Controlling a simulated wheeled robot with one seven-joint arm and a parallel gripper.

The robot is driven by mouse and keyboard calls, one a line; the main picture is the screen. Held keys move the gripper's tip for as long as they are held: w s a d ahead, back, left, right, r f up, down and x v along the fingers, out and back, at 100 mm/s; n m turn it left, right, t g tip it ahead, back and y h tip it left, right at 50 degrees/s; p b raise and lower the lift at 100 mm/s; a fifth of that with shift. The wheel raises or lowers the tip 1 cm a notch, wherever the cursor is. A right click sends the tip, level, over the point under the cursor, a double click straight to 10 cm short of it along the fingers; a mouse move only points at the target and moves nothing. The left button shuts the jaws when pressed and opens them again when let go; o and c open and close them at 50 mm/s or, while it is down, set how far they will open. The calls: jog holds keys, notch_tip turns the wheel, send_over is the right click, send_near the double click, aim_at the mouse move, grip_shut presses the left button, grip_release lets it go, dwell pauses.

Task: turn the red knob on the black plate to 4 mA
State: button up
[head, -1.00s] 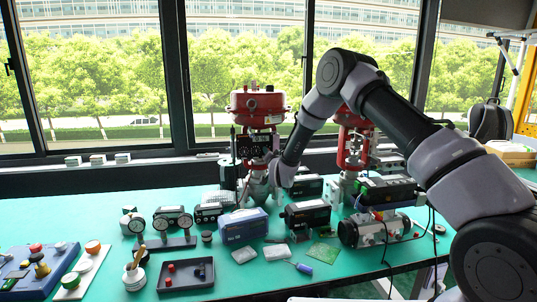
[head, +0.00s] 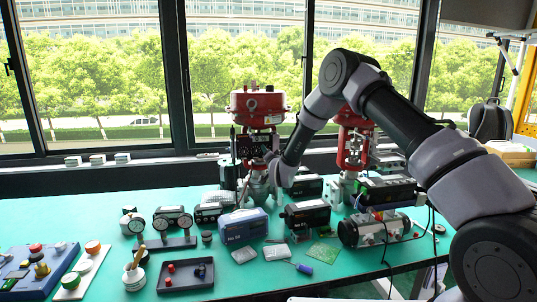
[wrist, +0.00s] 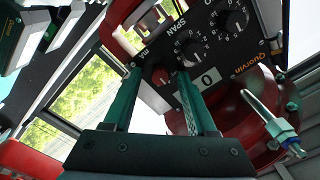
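The black plate (wrist: 213,48) with white dial markings fills the upper middle of the wrist view, tilted. It carries several dark round knobs, the lettering SPAN and mA, and a white label with a 0. The red knob (wrist: 160,76) sits near the plate's lower left edge, beside the mA lettering. My gripper (wrist: 158,72) has its two green fingers apart, with the red knob between the fingertips; I see no clear contact. Its pointer setting is too small to read. In the head view, the plate (head: 252,147) is on the left red valve, with my wrist close at its right.
The red valve actuator (head: 258,107) stands above the plate. A second red valve (head: 353,148) stands right, behind my arm. Dark and blue boxes (head: 244,226) crowd the table below. A silver fitting (wrist: 290,140) sticks out at the lower right of the wrist view.

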jog(key=v, duration=1)
jog(key=shift+s, duration=0.4)
jog(key=shift+d, duration=0.1)
